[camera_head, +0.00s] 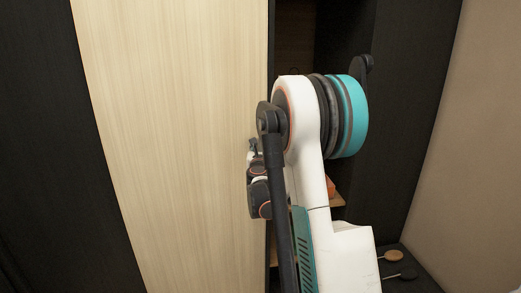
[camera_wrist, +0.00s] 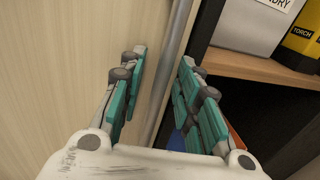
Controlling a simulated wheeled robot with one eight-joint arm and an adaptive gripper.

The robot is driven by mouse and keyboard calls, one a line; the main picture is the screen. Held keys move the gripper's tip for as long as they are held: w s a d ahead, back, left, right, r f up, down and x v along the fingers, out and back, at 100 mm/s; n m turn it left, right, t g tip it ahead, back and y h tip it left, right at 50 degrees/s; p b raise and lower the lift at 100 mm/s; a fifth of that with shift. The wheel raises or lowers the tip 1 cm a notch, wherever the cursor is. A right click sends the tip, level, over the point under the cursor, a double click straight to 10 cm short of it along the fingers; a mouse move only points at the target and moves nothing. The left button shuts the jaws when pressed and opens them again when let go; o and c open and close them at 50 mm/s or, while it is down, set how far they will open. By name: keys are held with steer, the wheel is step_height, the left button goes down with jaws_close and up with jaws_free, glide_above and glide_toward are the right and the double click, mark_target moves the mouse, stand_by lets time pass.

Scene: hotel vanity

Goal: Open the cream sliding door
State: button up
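The cream sliding door (camera_head: 175,130) is a tall, pale wood-grained panel left of centre in the head view. To its right is a dark open gap in the cabinet. In the wrist view the door (camera_wrist: 60,60) fills the left side, and a grey edge strip (camera_wrist: 177,55) runs down its right border. My gripper (camera_wrist: 162,63) is open with teal finger pads. Its left finger is over the door's face and its right finger is on the opening side of the edge strip. I cannot tell whether either finger touches the door. In the head view my arm mostly hides the gripper.
In the wrist view a wooden shelf (camera_wrist: 245,66) inside the opening holds a white labelled box (camera_wrist: 250,22) and a yellow torch package (camera_wrist: 302,38). Blue and orange items show partly behind the right finger. A beige wall (camera_head: 480,130) stands at the right in the head view.

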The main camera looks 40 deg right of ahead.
jaws_close()
glide_toward(129, 153)
steer(key=p+x, duration=0.1)
steer(key=x, duration=0.5)
steer(key=shift+a, duration=0.1)
jaws_free()
steer(key=shift+r, duration=0.1)
